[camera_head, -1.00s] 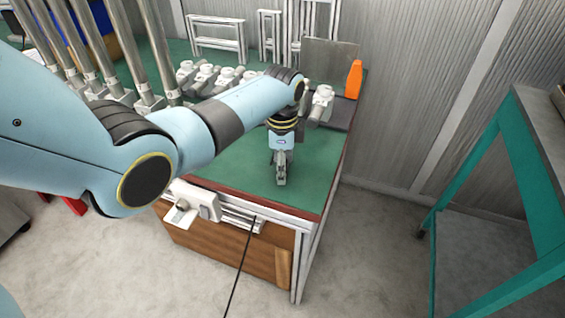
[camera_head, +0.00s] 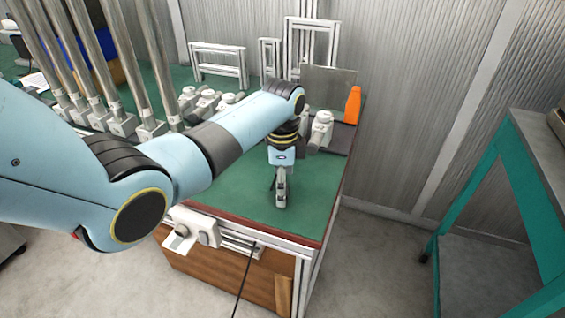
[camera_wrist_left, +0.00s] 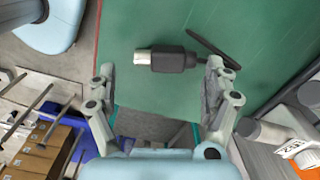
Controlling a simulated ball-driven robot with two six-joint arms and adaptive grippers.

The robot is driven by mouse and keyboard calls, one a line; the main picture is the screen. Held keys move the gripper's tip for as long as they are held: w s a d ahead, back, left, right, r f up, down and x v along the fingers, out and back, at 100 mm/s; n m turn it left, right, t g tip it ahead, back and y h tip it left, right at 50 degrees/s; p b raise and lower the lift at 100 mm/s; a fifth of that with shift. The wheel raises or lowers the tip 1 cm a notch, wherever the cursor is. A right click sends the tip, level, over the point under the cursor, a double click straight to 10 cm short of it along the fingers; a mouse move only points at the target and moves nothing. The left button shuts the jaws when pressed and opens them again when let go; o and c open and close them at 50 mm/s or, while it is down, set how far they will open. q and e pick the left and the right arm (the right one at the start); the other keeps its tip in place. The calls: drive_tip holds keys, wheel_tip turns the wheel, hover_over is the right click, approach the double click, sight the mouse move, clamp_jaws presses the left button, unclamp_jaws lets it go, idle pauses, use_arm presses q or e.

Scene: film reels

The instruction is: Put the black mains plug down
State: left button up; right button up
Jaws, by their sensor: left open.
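The black mains plug (camera_wrist_left: 170,60) lies on the green table top in the left wrist view, its pale metal end pointing left and a short black cord running off its right side. My left gripper (camera_wrist_left: 163,85) is open, with one finger on each side below the plug. Its fingertips are close to the plug, and the plug looks free of them. In the head view my left gripper (camera_head: 281,205) points straight down at the table, and the plug cannot be made out there. My right gripper is not in view.
The green-topped table (camera_head: 230,195) has bare room around the gripper. White fittings (camera_head: 205,102), metal frames (camera_head: 220,62) and an orange bottle (camera_head: 352,105) stand further back. A thin black cable (camera_head: 245,275) hangs at the front. A teal stand (camera_head: 490,170) is at right.

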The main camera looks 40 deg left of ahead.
use_arm(q)
wheel_tip(320, 180, up, 9)
idle(0.3)
drive_tip(key=shift+s, duration=0.1)
idle(0.4)
